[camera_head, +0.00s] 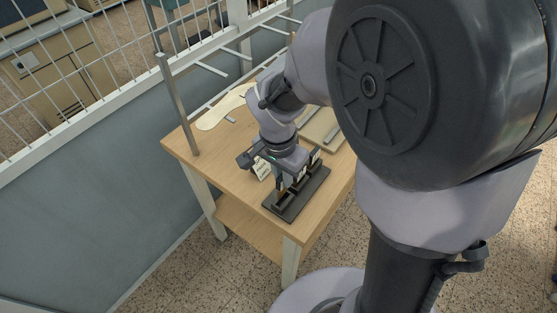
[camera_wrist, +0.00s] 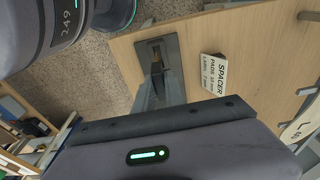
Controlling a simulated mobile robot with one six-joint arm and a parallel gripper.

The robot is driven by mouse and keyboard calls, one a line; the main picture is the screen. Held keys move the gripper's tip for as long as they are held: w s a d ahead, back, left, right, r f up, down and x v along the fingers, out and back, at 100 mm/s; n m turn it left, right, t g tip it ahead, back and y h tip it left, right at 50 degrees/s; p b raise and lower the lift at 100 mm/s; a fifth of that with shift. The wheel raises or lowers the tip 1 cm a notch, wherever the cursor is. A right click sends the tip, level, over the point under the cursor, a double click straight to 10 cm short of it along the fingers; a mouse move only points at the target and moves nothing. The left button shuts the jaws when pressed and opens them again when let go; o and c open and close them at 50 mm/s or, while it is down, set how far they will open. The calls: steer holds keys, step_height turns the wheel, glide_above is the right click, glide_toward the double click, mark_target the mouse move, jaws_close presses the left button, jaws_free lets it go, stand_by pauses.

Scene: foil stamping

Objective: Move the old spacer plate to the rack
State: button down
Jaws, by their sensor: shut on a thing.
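My gripper (camera_head: 290,184) is low over a dark slotted rack (camera_head: 313,192) near the front edge of the wooden table. In the wrist view, my gripper (camera_wrist: 158,78) is shut on a thin dark piece (camera_wrist: 157,67), which I take to be the old spacer plate. Most of the piece is hidden by the fingers. The dark rack (camera_wrist: 171,45) lies just beyond the fingertips there. I cannot tell whether the plate touches the rack or sits in a slot.
A white card (camera_wrist: 215,75) reading "SPACER PADS" stands beside the rack, close to my gripper. The wooden table (camera_head: 190,146) also bears a cream flat shape (camera_head: 212,117) and a pale board (camera_head: 318,128). A metal post (camera_head: 178,105) rises at its left edge.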

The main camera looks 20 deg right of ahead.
mark_target(283, 189)
steer(key=shift+f+b, duration=2.7)
steer(key=shift+f, duration=0.15)
steer(key=c, duration=1.3)
jaws_free()
steer(key=r+p, duration=0.2)
steer(key=r, duration=0.3)
steer(key=a+r+p, duration=0.1)
steer(key=r+p, duration=0.1)
steer(key=r, duration=0.4)
steer(key=s+r+p, duration=0.1)
steer(key=r+p, duration=0.1)
steer(key=r, duration=0.4)
steer(key=shift+s+a+r+p, duration=0.1)
steer(key=shift+a+r+p, duration=0.1)
steer(key=shift+a+p, duration=0.2)
